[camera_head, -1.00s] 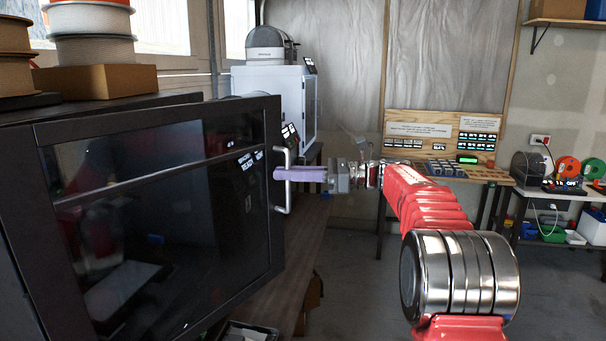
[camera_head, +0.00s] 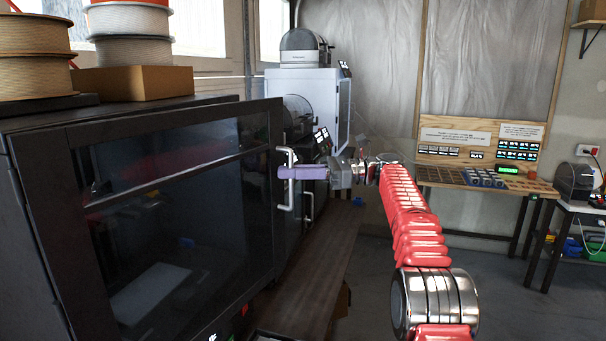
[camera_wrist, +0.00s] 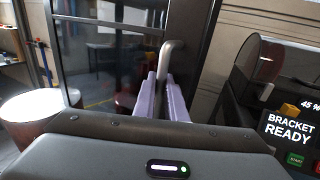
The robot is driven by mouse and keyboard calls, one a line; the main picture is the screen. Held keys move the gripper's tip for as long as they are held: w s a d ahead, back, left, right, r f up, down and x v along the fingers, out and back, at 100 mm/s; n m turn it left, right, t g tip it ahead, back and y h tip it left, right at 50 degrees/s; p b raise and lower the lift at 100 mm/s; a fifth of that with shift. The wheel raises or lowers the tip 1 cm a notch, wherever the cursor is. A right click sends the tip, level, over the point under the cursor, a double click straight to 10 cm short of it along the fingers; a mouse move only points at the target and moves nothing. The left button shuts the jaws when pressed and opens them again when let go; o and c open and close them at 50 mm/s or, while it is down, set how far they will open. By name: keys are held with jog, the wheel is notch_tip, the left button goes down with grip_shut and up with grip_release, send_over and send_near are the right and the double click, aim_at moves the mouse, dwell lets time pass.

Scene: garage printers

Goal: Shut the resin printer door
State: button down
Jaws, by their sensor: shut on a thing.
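The printer (camera_head: 130,112) is a large black box at the left of the head view. Its black-framed dark glass door (camera_head: 190,220) faces me, with a metal bar handle (camera_head: 289,202) on its right edge. I cannot tell whether a gap is left between door and box. My gripper (camera_head: 290,173), with pale purple fingers, is shut around the handle from the right. In the wrist view, the gripper (camera_wrist: 163,98) has one finger on each side of the handle (camera_wrist: 170,52), with the door glass (camera_wrist: 110,55) behind.
A dark machine with a "BRACKET READY" screen (camera_wrist: 290,128) stands close beside the handle. Filament spools (camera_head: 130,35) and a cardboard box (camera_head: 135,82) rest on top of the printer. A white cabinet (camera_head: 310,95) stands behind. Grey floor (camera_head: 520,290) is open at right.

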jog(key=shift+w+a+r, duration=0.15)
jog(key=shift+w+a, duration=0.2)
jog(key=shift+w, duration=0.25)
jog(key=c, duration=2.1)
grip_release()
